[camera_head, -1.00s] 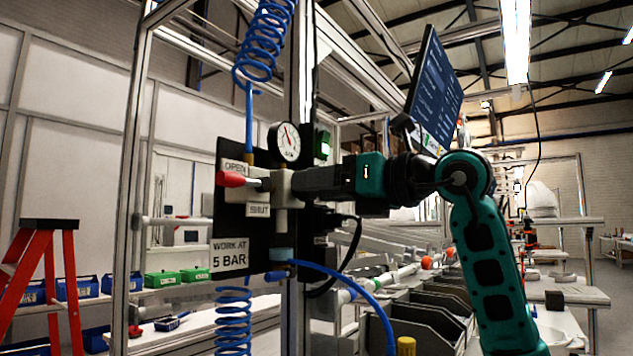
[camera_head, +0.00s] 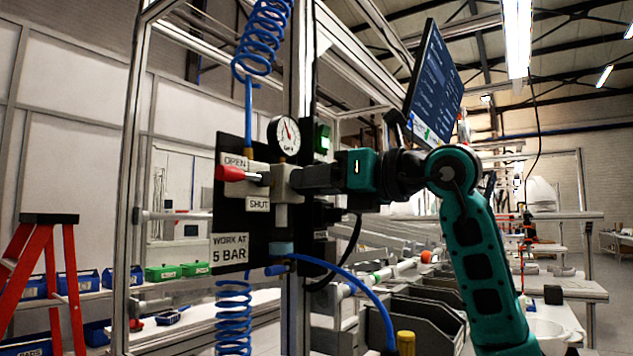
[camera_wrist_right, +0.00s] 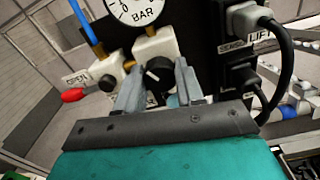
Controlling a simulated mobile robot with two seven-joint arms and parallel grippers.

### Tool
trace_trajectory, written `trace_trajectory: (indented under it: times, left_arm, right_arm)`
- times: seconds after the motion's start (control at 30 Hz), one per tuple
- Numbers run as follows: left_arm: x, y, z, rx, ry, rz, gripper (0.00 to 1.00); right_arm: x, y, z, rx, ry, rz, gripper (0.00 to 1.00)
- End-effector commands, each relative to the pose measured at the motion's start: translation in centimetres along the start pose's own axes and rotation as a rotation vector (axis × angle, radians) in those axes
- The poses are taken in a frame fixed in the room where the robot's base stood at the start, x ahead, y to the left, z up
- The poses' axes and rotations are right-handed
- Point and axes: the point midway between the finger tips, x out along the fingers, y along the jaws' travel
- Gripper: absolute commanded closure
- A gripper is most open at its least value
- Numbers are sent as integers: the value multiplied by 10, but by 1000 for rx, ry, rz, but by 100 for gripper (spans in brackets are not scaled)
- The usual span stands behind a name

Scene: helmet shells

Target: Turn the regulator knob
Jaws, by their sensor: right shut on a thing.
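The regulator knob (camera_wrist_right: 158,70) is black with a white mark and sits between the two fingers of my right gripper in the right wrist view. In the head view my right gripper (camera_head: 293,180) reaches the regulator block from the right and is shut on the knob, hiding it there. The round white gauge (camera_head: 284,135) sits just above, its needle near the top of the dial; its lower part also shows in the right wrist view (camera_wrist_right: 136,8). A red-handled lever (camera_head: 231,173) points left between the OPEN and SHUT labels. My left gripper is in neither view.
The black panel carries a "WORK AT 5 BAR" sign (camera_head: 229,246). A blue coiled hose (camera_head: 262,42) hangs above and another below. A monitor (camera_head: 433,85) is at upper right, grey bins (camera_head: 425,310) at lower right. A black cable (camera_wrist_right: 283,60) runs close right of my gripper.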

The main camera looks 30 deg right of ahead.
Motion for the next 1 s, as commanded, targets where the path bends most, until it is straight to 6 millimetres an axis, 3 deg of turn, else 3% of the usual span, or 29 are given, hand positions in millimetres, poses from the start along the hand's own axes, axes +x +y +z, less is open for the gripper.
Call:
trace_trajectory:
  times: [0.47,1.0]
  left_arm:
    - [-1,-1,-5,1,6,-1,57]
    - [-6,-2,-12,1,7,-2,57]
  right_arm:
    - [0,0,1,106,0,1,93]
    - [0,-1,0,582,0,-1,93]
